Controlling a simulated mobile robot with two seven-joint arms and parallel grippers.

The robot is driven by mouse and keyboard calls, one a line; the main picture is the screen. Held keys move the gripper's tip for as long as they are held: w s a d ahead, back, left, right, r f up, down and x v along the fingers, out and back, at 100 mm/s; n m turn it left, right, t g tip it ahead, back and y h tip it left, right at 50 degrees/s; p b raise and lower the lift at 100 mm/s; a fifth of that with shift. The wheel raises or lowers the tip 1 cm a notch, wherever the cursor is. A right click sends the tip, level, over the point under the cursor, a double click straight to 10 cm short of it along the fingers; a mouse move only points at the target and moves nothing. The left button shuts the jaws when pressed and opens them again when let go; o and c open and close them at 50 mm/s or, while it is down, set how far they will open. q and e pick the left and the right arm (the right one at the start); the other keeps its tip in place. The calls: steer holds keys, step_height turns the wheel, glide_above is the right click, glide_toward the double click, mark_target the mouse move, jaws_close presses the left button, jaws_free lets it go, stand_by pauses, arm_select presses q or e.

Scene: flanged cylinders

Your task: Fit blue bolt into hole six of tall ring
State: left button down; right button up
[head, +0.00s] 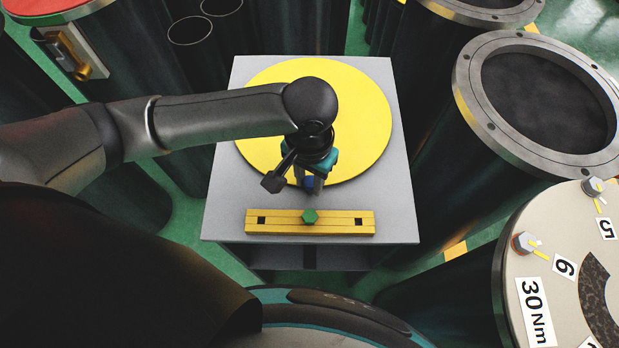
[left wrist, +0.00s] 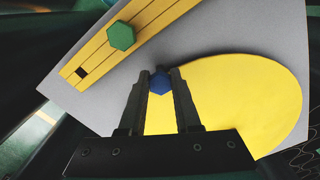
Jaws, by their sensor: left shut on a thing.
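My left gripper (head: 310,180) is shut on the blue bolt (left wrist: 160,83), whose hexagonal head shows between the fingertips. The bolt (head: 308,184) is near the front edge of a yellow disc; its height above the stand is hard to tell. The left wrist view also shows the gripper (left wrist: 160,88), fingers pointing at the stand. At the right is an open ring flange (head: 465,75) with small dark holes in its rim. Lower right, a pale flange (head: 530,205) carries labels 5, 6 and 30 Nm and bolts. I cannot tell which is the tall ring. My right gripper is not in view.
The grey stand (head: 225,205) bears the yellow disc (head: 365,110) and a yellow bar (head: 350,223). Tall dark cylinders crowd both sides, with narrow gaps of green floor.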

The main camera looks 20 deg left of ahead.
arm_select(q)
steer(key=shift+f, duration=0.1)
steer(key=c, duration=0.6)
jaws_free()
